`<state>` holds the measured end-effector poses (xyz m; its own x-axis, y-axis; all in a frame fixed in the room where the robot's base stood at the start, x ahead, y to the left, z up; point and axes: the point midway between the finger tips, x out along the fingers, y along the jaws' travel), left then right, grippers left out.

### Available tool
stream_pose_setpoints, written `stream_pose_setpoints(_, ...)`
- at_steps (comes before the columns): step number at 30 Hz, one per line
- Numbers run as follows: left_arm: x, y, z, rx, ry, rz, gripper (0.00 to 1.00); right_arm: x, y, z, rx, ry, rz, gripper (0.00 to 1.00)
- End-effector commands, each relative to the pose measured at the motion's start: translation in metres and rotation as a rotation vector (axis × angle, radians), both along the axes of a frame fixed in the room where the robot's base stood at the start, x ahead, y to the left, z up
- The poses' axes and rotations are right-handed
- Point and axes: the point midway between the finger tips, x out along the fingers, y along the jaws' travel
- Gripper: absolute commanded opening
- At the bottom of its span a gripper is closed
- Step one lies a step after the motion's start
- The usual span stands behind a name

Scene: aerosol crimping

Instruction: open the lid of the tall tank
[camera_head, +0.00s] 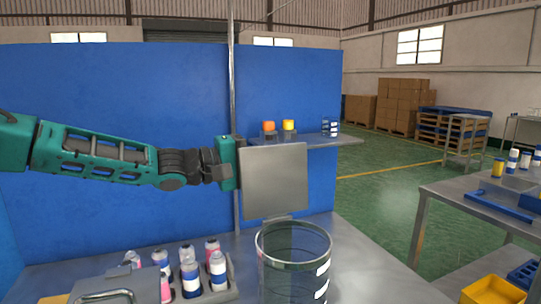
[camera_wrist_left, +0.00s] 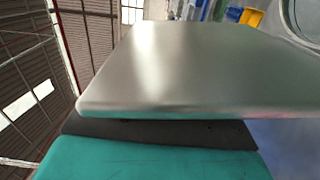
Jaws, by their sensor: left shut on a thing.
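The tall tank (camera_head: 294,268) is a clear cylinder with a metal rim, standing at the front of the steel table. Its mouth is uncovered. The lid (camera_head: 273,182) is a square grey metal plate, standing about upright behind the tank's rim, with a small hinge-like piece (camera_head: 277,218) at its lower edge. My left gripper (camera_head: 236,162) is at the lid's upper left edge and shut on it. In the left wrist view the lid (camera_wrist_left: 190,70) fills much of the picture, close against a dark finger (camera_wrist_left: 160,132). My right gripper is not in view.
A rack of several bottles (camera_head: 189,277) stands left of the tank, by a metal handle (camera_head: 105,297). A shelf (camera_head: 325,141) with orange and yellow items is behind the lid. A blue panel (camera_head: 110,120) backs the table. Another table (camera_head: 455,196) is at right, across open floor.

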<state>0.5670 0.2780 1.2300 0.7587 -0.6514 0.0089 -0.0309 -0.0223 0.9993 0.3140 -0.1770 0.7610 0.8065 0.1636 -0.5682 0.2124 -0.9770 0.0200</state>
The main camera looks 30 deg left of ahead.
Motion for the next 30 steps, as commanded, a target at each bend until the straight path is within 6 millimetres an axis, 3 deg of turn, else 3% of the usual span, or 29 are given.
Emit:
stream_pose_setpoints(11,0.0003,0.0019,-0.0042,0.005,0.004,0.004,0.0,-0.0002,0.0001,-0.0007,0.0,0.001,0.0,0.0)
stream_pose_setpoints(12,0.0004,0.0019,-0.0044,0.005,0.004,0.004,0.21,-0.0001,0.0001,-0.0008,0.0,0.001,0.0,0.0)
stream_pose_setpoints(18,0.0002,0.0014,-0.0037,0.003,0.004,0.003,0.38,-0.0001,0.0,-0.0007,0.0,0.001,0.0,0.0)
stream_pose_setpoints(30,-0.0087,0.01,-0.0003,0.001,0.001,0.005,0.38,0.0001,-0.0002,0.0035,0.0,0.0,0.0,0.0)
